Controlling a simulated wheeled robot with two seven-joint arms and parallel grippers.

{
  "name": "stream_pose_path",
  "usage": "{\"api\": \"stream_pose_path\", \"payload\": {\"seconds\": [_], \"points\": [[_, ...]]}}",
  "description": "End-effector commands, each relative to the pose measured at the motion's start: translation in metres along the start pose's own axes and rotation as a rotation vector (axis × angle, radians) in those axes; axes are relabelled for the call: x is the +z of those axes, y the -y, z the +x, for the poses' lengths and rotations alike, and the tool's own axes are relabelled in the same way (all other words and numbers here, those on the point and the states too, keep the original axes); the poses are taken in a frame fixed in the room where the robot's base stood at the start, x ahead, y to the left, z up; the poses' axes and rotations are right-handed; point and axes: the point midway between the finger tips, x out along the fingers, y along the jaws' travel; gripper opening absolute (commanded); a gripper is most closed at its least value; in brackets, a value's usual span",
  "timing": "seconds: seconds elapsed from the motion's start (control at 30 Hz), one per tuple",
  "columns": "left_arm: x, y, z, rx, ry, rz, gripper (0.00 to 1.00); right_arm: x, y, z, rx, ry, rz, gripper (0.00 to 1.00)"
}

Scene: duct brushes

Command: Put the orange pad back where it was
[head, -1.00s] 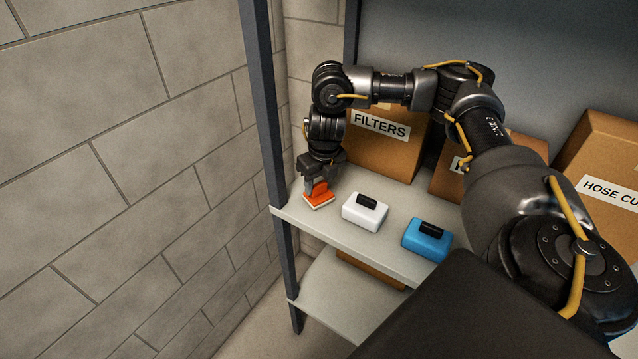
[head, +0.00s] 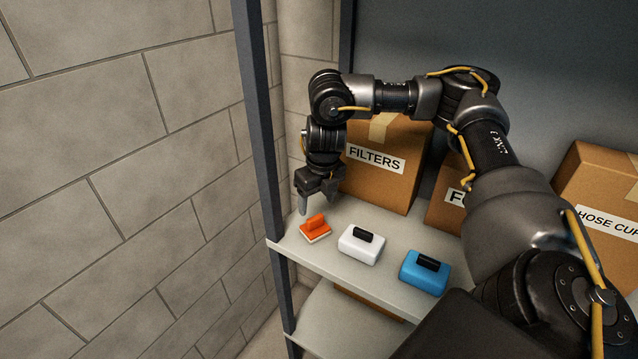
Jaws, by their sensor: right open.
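The orange pad (head: 316,229), with an upright orange grip and a pale underside, rests on the upper shelf (head: 391,260) at its left end. My right gripper (head: 317,205) is open and empty just above and behind the pad, apart from it, with its fingers pointing down. A white block with a black handle (head: 361,245) sits right of the pad, and a blue block with a black handle (head: 425,272) sits farther right. My left gripper is not in view.
Cardboard boxes stand at the back of the shelf: one labelled FILTERS (head: 384,165), another partly hidden by my arm, and one labelled HOSE (head: 597,200). A dark shelf post (head: 262,130) and a block wall (head: 120,180) bound the left. A lower shelf (head: 345,322) shows below.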

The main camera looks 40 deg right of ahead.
Motion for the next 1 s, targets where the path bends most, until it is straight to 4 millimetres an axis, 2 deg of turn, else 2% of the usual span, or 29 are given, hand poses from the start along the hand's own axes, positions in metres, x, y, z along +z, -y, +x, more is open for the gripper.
{"api": "stream_pose_path", "payload": {"seconds": [0.03, 0.1, 0.33, 0.5, 1.0], "points": [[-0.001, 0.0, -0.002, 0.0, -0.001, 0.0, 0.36, 0.002, 0.0, -0.013, 0.0, 0.006, -0.002, 0.65], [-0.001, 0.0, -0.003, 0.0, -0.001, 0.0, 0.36, 0.001, 0.0, -0.025, 0.0, 0.005, -0.003, 0.65], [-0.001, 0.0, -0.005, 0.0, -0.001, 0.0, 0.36, 0.001, 0.0, -0.051, 0.0, 0.002, -0.001, 0.65], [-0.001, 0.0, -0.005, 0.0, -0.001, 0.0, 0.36, 0.0, 0.0, -0.056, -0.001, 0.0, -0.001, 0.65], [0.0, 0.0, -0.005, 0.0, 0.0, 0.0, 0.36, 0.0, 0.0, -0.056, 0.0, 0.0, -0.001, 0.65]]}}
